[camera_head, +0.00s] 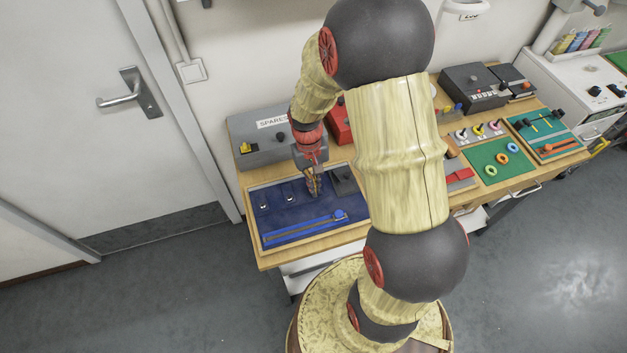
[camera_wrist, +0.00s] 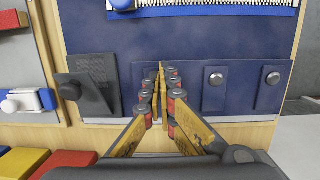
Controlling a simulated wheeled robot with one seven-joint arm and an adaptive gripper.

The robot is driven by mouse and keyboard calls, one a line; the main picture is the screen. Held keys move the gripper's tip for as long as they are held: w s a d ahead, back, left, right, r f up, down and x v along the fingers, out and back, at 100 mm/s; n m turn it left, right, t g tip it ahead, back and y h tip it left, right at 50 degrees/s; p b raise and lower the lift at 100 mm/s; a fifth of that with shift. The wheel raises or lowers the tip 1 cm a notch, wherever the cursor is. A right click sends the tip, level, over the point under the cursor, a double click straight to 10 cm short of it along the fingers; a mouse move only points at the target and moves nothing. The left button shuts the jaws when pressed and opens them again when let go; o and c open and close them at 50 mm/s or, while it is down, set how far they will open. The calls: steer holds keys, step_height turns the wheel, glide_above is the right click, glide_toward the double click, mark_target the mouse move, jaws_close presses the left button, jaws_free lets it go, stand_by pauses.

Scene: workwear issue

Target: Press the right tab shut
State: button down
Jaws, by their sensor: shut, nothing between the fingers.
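A dark blue board (camera_head: 300,222) lies on the wooden bench. A left tab (camera_head: 264,202) and a middle tab (camera_head: 290,194), each with a bright round stud, lie flat on it. In the wrist view these are on the right: the left tab (camera_wrist: 270,92) and the middle tab (camera_wrist: 214,92). The right tab (camera_wrist: 141,75) is mostly hidden behind my fingers, so I cannot tell whether it is shut. My gripper (camera_head: 314,191) is shut and empty, pointing down over it; its fingertips (camera_wrist: 161,70) meet there. Contact is unclear.
A dark grey square piece (camera_head: 344,180) with a dark knob stands just right of my gripper. A blue slider (camera_head: 339,214) sits at the board's front. A grey box marked SPARES (camera_head: 262,140) stands behind. My arm hides the middle of the bench.

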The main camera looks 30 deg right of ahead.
steer(key=shift+r+p, duration=0.7)
steer(key=shift+r, duration=0.1)
steer(key=shift+r, duration=0.25)
step_height(320, 180, up, 13)
steer(key=p, duration=0.4)
steer(key=shift+a+r, duration=0.2)
steer(key=shift+a, duration=0.05)
steer(key=shift+s, duration=0.1)
